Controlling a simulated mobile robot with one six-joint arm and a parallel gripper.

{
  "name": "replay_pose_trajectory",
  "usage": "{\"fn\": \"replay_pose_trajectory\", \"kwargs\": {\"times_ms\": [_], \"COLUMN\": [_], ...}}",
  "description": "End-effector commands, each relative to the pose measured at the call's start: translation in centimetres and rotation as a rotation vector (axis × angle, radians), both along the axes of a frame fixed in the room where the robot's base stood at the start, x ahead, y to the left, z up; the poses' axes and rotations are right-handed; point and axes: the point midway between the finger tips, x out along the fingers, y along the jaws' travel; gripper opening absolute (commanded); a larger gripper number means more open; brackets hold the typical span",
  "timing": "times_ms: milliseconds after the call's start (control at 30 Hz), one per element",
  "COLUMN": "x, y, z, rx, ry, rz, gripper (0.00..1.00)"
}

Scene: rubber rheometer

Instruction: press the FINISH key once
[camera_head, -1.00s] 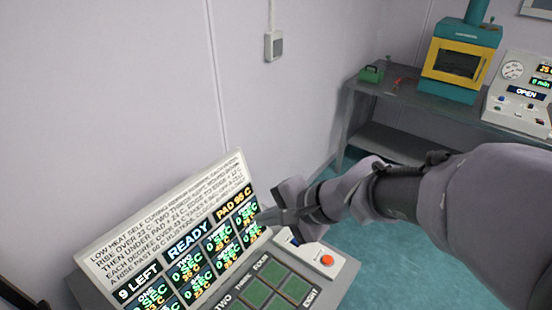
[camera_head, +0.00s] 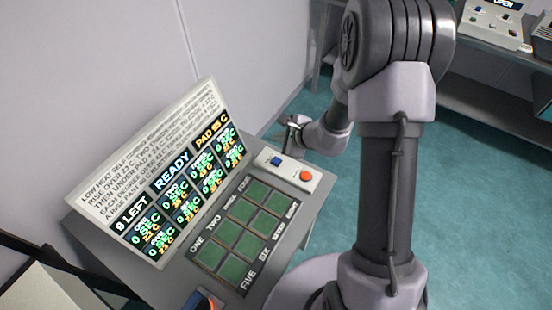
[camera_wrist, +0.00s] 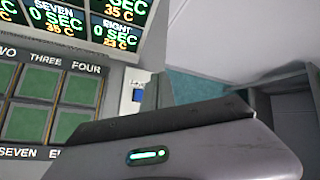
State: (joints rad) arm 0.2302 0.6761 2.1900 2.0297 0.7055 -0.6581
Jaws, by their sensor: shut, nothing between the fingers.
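A pale key box (camera_head: 290,169) sits on the console's right side, with a blue key (camera_head: 277,160) and a round orange-red key (camera_head: 306,176). I cannot read which one is FINISH. In the wrist view the blue key (camera_wrist: 138,97) shows at the middle, just above my gripper's dark edge; the orange-red key is hidden there. My gripper (camera_head: 290,124) is shut and empty, just beyond the box's far edge near the display's right end. It appears apart from both keys. Its grey body fills the bottom of the wrist view.
The tilted display (camera_head: 170,185) reads READY. Several green pads (camera_head: 233,238) lie in front of it. Another control with blue and orange (camera_head: 205,301) is at the console's front edge. A bench (camera_head: 480,105) with instruments stands at the back right. Teal floor lies between.

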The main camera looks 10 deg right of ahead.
Motion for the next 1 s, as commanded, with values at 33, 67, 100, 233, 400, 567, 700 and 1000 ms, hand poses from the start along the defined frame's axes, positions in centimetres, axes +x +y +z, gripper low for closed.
{"fn": "replay_pose_trajectory", "kwargs": {"times_ms": [33, 67, 100, 233, 400, 567, 700, 1000], "x": [0.0, 0.0, 0.0, 0.0, 0.0, 0.0, 0.0, 0.0], "y": [0.0, 0.0, 0.0, 0.0, 0.0, 0.1, 0.0, 0.1], "z": [0.0, 0.0, 0.0, -0.3, -1.9, -4.1, -6.3, -9.0], "rx": [0.0, 0.0, 0.001, 0.0, 0.0, 0.001, 0.001, 0.0], "ry": [0.0, 0.0, 0.0, 0.0, 0.001, 0.001, 0.001, 0.0], "rz": [0.0, 0.0, 0.001, 0.002, 0.002, 0.002, 0.002, 0.002], "gripper": [0.0, 0.0, 0.0, 0.0, 0.0, 0.0, 0.0, 0.0]}}
